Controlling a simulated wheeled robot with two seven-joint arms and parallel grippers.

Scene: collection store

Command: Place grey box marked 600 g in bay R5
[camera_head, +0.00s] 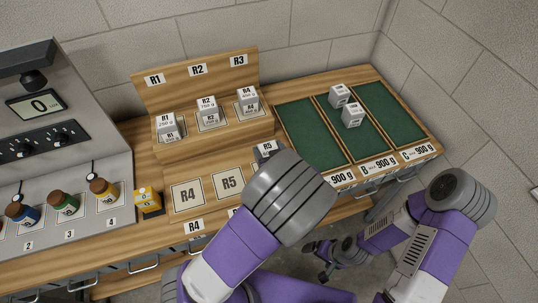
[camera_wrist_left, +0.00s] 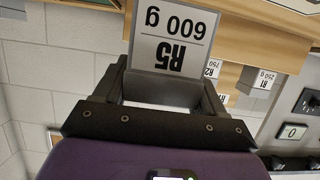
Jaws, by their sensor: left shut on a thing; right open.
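The grey box marked R5 and 600 g (camera_wrist_left: 172,40) is held in my left gripper (camera_wrist_left: 165,88), whose jaws are shut on it in the left wrist view. In the head view the top of this box (camera_head: 267,149) shows just past my left wrist, which hides the jaws and most of the box. Bay R5 (camera_head: 229,184) is a bare marked square on the lower wooden step; the box appears up and to the right of it. My right gripper (camera_head: 322,258) is open and empty, low in front of the bench.
Bay R4 (camera_head: 187,195) is empty, left of R5; a yellow block (camera_head: 148,200) stands beside it. Several grey boxes (camera_head: 207,106) stand on the upper step. Green trays (camera_head: 310,130) lie right; the middle one holds two grey boxes (camera_head: 352,114). My left arm hides the step's right part.

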